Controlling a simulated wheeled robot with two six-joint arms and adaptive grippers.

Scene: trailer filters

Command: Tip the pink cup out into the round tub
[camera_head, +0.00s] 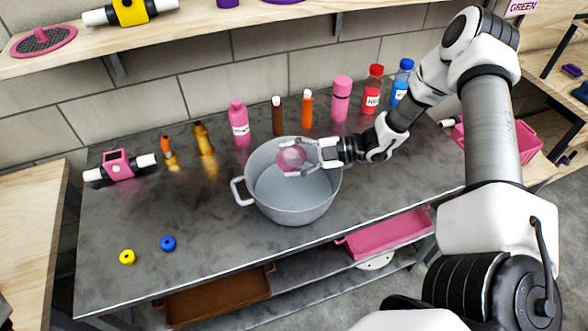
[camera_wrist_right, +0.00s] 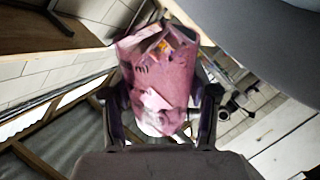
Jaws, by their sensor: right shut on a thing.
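The pink cup (camera_head: 291,157) is see-through and sits between the fingers of my right gripper (camera_head: 301,157), which is shut on it. The cup is over the back part of the round grey tub (camera_head: 300,212), near the rim. I cannot tell its exact tilt. In the right wrist view the cup (camera_wrist_right: 158,85) fills the space between the two dark fingers (camera_wrist_right: 160,115). Pale and orange patches show in it; I cannot tell if they are contents or reflections. The tub's visible inside looks empty. My left gripper is not in view.
Several bottles stand along the back of the dark table, including a pink bottle (camera_head: 240,125) and a red bottle (camera_head: 373,90). A yellow ring (camera_head: 127,257) and a blue ring (camera_head: 168,243) lie front left. A wooden shelf (camera_head: 200,38) runs above. The table left of the tub is mostly clear.

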